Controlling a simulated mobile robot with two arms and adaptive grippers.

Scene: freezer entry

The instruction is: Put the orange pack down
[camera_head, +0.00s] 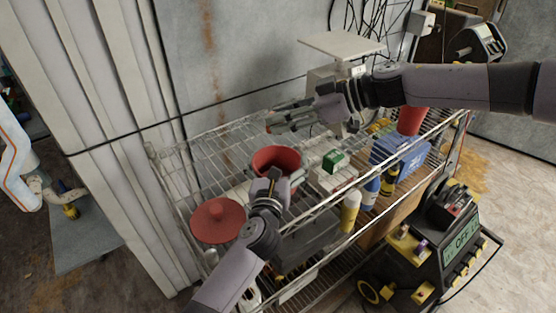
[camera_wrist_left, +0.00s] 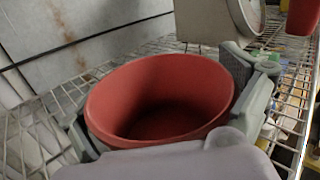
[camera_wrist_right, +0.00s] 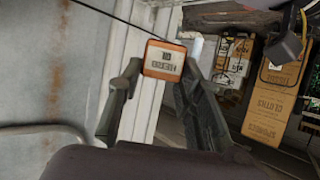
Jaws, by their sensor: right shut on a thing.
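The orange pack (camera_wrist_right: 165,60), with a pale label, is between the fingertips of my right gripper (camera_wrist_right: 150,78) in the right wrist view. My right gripper (camera_head: 275,116) is shut on it, held above the back of the wire shelf (camera_head: 190,165). I cannot make the pack out clearly in the head view. My left gripper (camera_head: 277,178) is open at the near side of a red pot (camera_head: 272,156). In the left wrist view its fingers stand on either side of the pot (camera_wrist_left: 160,100); whether they touch it is unclear.
A red lid-like disc (camera_head: 218,220) lies left of the pot. A green and white box (camera_head: 334,162), bottles (camera_head: 350,210), a blue case (camera_head: 400,155) and another red container (camera_head: 411,120) crowd the right. A scale-like device (camera_head: 342,46) stands behind.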

